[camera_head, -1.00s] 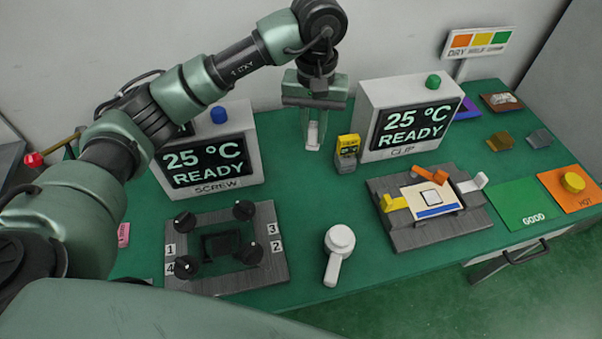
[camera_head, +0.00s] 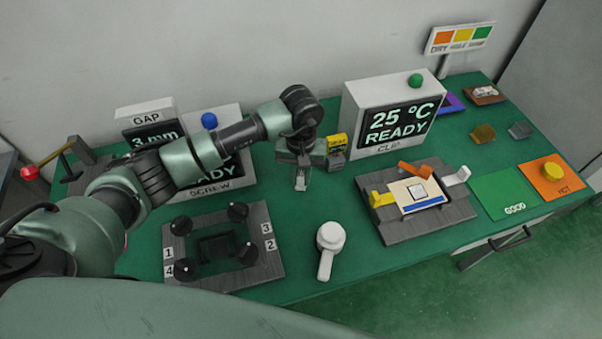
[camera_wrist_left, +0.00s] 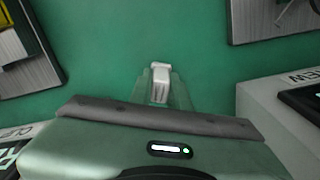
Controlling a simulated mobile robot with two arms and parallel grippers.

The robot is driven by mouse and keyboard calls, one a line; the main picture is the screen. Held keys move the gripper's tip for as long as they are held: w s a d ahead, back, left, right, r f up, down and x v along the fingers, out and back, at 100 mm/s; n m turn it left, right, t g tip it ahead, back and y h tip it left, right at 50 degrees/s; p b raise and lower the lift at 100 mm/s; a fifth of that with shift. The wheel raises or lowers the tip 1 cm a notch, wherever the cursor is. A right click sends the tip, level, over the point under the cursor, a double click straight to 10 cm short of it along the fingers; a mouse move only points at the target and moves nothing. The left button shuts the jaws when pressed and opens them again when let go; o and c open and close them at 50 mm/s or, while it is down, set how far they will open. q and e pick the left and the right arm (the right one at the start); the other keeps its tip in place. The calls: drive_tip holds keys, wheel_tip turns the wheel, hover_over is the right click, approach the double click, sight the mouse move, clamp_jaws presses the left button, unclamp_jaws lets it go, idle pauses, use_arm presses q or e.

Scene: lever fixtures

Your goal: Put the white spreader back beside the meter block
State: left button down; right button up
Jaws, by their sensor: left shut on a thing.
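The white spreader (camera_head: 301,182) is a small white piece held between the fingertips of my left gripper (camera_head: 301,174). In the left wrist view the spreader (camera_wrist_left: 160,82) shows between the pale, see-through fingers, above green table. The gripper is shut on it and points down; its exact height is hard to tell. A small grey block with a yellow top and a little screen (camera_head: 337,150), which looks like the meter block, stands just right of and behind the gripper, apart from the spreader. My right gripper is not in view.
The SCREW display (camera_head: 235,165) is partly behind my left arm; the CLIP display (camera_head: 390,115) stands right of the meter block. In front are the screw fixture (camera_head: 262,215), a white round-headed tool (camera_head: 329,240) and the clip fixture (camera_head: 450,212). Green table between them is clear.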

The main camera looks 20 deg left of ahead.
sight(301, 173)
use_arm(q)
drive_tip(key=shift+f, duration=0.1)
drive_tip(key=c, duration=1.8)
unclamp_jaws()
drive_tip(key=o, duration=0.5)
drive_tip(key=shift+c, duration=0.2)
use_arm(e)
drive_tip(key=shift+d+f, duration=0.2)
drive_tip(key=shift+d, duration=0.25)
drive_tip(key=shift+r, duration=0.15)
use_arm(q)
drive_tip(key=shift+r, duration=0.35)
wheel_tip(301, 173, up, 10)
drive_tip(key=b, duration=0.3)
drive_tip(key=shift+w+r, duration=0.1)
drive_tip(key=shift+r, duration=0.75)
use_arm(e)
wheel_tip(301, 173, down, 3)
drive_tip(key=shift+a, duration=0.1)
